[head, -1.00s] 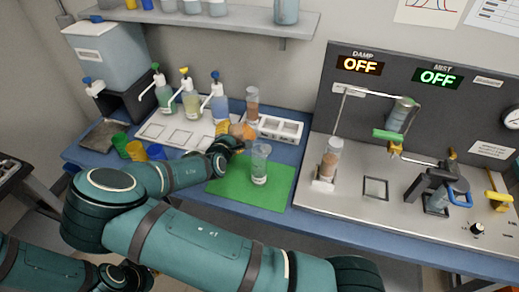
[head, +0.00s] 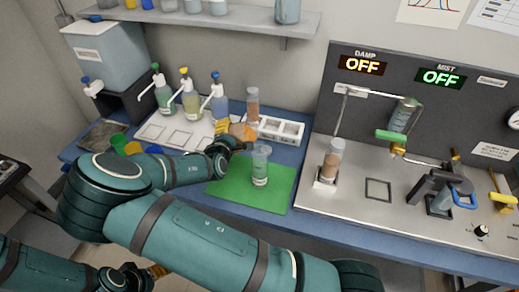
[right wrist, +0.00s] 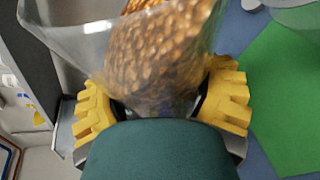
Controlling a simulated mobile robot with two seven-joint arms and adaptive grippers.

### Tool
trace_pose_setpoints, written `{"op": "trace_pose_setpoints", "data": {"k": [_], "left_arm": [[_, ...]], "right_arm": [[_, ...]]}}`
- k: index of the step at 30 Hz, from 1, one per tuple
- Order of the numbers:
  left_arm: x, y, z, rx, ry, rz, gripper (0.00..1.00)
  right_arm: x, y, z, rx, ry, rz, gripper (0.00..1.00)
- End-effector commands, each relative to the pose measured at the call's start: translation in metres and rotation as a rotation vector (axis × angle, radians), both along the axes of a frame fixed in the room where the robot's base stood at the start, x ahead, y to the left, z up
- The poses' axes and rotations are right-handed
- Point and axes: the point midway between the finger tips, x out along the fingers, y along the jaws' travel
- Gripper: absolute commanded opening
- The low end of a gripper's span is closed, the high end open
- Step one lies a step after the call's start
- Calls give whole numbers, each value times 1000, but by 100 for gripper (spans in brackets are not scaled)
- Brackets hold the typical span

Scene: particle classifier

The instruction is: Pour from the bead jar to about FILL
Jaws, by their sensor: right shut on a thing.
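My right gripper (head: 226,134) is shut on the bead jar (head: 240,131), at the back left of the green mat. In the right wrist view the yellow fingers (right wrist: 165,102) press both sides of the clear bead jar (right wrist: 155,55), which holds orange-brown beads. The jar looks tilted; its mouth is not clearly seen. A clear glass jar (head: 260,166) stands upright on the green mat (head: 222,190), to the right of my right gripper and apart from it. It has pale marks low down; no beads can be made out in it. My left gripper (head: 150,274) is low at the left, its fingers partly hidden.
A white rack (head: 282,130) and a tube of brown grains (head: 252,105) stand behind the mat. Pump bottles (head: 190,97) stand at the back left. The steel apparatus deck (head: 350,210) at the right carries another grain-filled tube (head: 332,160). The right part of the mat is clear.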

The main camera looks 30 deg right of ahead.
Motion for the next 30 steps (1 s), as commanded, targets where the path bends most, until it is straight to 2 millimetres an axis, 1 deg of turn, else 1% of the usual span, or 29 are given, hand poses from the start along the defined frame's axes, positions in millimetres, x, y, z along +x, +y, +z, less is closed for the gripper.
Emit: {"op": "trace_pose_setpoints", "data": {"k": [30], "left_arm": [[0, -1, -17, 3, 0, -1, 93]], "right_arm": [[1, 0, 11, 56, -93, -1, 27]]}}
